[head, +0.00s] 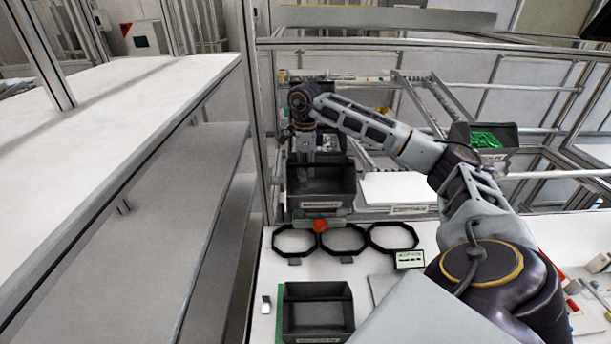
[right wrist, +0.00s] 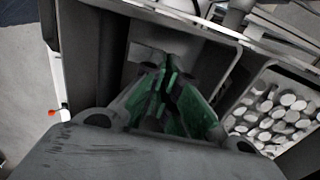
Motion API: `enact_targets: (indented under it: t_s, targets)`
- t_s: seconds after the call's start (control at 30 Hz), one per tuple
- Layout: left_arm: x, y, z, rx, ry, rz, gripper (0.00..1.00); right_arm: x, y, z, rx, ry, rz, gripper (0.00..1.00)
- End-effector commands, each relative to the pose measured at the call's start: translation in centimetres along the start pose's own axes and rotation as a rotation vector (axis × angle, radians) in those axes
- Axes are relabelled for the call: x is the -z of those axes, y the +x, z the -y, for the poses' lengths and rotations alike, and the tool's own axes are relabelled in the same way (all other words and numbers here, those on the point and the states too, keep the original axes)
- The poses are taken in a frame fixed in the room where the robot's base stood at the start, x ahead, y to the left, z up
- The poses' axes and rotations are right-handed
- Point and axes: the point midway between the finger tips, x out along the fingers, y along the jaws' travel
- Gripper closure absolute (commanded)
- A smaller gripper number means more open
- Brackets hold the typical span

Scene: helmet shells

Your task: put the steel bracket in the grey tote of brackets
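My right gripper (head: 304,158) hangs down over a dark grey tote (head: 322,186) on the rack at the back of the table. In the right wrist view my right gripper (right wrist: 168,82) points down between dark grey tote walls (right wrist: 85,65), its green-padded fingers close together. I cannot tell whether they hold anything. A flat grey patch (right wrist: 148,54) shows just beyond the fingertips; what it is stays unclear. I cannot make out the steel bracket for sure. A small pale metal piece (head: 266,304) stands on the white table at front left. My left gripper is not in view.
A bin of pale round pieces (right wrist: 272,106) adjoins the tote. Three black octagonal rings (head: 343,240) lie on the table, with a red-orange ball (head: 320,226) by them. An empty-looking dark tray (head: 317,312) is in front. A bin of green parts (head: 484,137) stands right.

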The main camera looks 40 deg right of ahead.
Motion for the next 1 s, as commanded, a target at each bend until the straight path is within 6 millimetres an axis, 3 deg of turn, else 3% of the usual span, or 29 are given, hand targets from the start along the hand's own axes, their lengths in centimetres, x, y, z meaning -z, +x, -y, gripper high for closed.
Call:
enact_targets:
  t_s: [0.23,1.0]
  targets:
    - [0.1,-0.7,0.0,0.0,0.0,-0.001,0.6,0.1,2.2,0.0,0.0,0.001,-0.001,1.0]
    - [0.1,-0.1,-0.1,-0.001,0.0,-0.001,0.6,0.0,3.4,0.0,0.0,0.0,0.0,1.0]
